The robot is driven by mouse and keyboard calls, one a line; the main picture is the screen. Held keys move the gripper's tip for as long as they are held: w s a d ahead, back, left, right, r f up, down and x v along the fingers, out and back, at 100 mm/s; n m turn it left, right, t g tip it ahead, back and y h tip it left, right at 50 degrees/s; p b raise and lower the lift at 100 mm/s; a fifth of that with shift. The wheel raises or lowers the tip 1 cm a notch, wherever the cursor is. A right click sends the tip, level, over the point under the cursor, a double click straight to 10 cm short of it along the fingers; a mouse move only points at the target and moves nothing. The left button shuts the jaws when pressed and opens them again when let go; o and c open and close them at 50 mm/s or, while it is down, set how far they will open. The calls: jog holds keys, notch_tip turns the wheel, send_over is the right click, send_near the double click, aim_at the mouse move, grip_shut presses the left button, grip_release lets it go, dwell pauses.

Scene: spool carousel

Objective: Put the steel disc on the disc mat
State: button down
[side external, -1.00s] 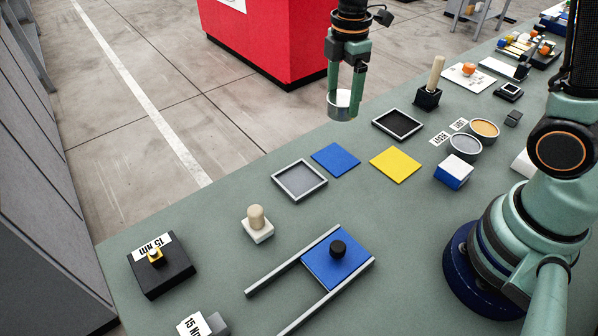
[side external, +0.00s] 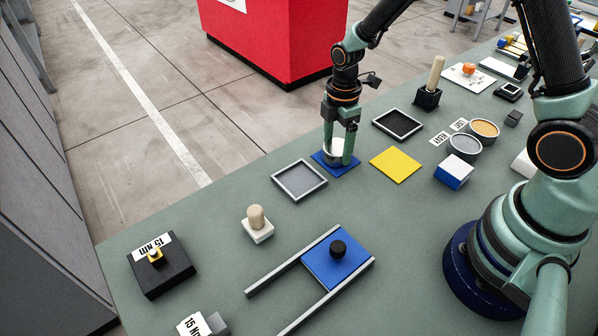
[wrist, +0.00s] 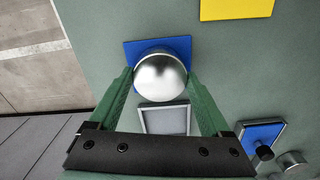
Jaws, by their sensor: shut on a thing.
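The steel disc (wrist: 160,77) is shiny and round, held between the two green fingers of my gripper (side external: 339,160). In the side view the disc (side external: 330,154) shows partly behind a finger. It is over the flat blue square mat (side external: 318,157), at or just above its surface; I cannot tell whether it touches. In the wrist view the blue mat (wrist: 183,45) shows around the disc's far side and edges, with its near part hidden. A yellow square mat (side external: 395,165) lies to the right, bare. Neither mat carries a label.
A grey-floored tray (side external: 300,181) lies left of the blue mat, and a black-floored tray (side external: 398,124) to the right. A black holder with a wooden peg (side external: 428,97), two round dishes (side external: 465,146) and a blue-and-white block (side external: 453,172) stand further right. The table's far edge is close behind.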

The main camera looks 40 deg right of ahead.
jog(key=shift+f, duration=0.1)
grip_release()
notch_tip(320, 180, up, 12)
notch_tip(320, 180, up, 7)
jog(key=m+t, duration=0.2)
jog(key=m, duration=0.5)
send_over(337, 146)
jog(key=s, duration=0.4)
jog(key=s+d+r+m+t, duration=0.2)
jog(key=s+r+m+t, duration=0.1)
jog(key=s+m, duration=0.3)
jog(key=shift+s+r+m+t, duration=0.3)
jog(key=shift+r+m, duration=0.2)
jog(key=shift+m, duration=0.9)
